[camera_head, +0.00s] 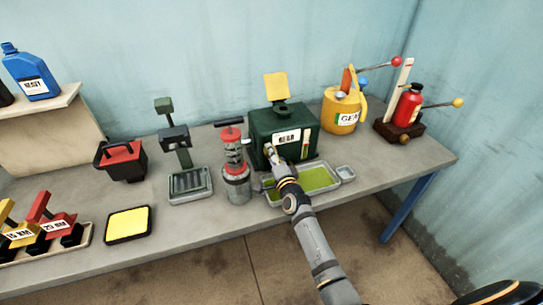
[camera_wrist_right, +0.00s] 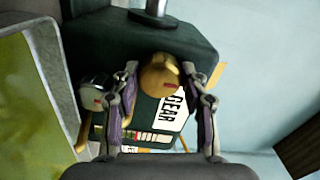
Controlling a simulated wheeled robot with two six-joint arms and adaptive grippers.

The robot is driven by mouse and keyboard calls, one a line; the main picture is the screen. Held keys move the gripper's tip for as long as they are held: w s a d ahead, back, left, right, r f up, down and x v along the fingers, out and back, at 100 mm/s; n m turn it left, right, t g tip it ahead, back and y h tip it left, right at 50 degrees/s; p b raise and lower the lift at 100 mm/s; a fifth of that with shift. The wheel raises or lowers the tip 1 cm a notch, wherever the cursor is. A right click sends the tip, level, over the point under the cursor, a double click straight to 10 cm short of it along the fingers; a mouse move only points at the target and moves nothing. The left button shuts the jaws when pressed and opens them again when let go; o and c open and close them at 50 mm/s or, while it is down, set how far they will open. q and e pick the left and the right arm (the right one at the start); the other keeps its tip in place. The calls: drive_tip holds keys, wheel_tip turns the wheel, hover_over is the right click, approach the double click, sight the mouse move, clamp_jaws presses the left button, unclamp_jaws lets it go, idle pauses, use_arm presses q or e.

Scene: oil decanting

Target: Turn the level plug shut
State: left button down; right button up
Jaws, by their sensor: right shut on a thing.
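The dark green oil box (camera_head: 270,127) with a white label stands on the bench, its yellow flap raised on top. My right gripper (camera_head: 275,157) is at the lower front of this box. In the right wrist view the gripper (camera_wrist_right: 163,95) has its two fingers on either side of a round brass plug (camera_wrist_right: 160,75) with a small red mark, and is shut on it. The box (camera_wrist_right: 85,45) and its GEAR label (camera_wrist_right: 172,108) show behind the plug. The plug is hidden by the gripper in the head view. My left gripper is not in view.
A tray of green liquid (camera_head: 318,179) lies in front of the box, below my right arm. A red-topped pump cylinder (camera_head: 236,180) stands close on the left. A yellow can (camera_head: 341,113) and a red bottle (camera_head: 408,105) stand to the right. Bare bench lies at the right end.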

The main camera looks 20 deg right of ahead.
drive_tip(key=shift+f, duration=0.1)
idle(0.4)
drive_tip(key=o, duration=1.1)
drive_tip(key=shift+o, duration=0.2)
drive_tip(key=s, duration=1.2)
drive_tip(key=shift+d, duration=0.2)
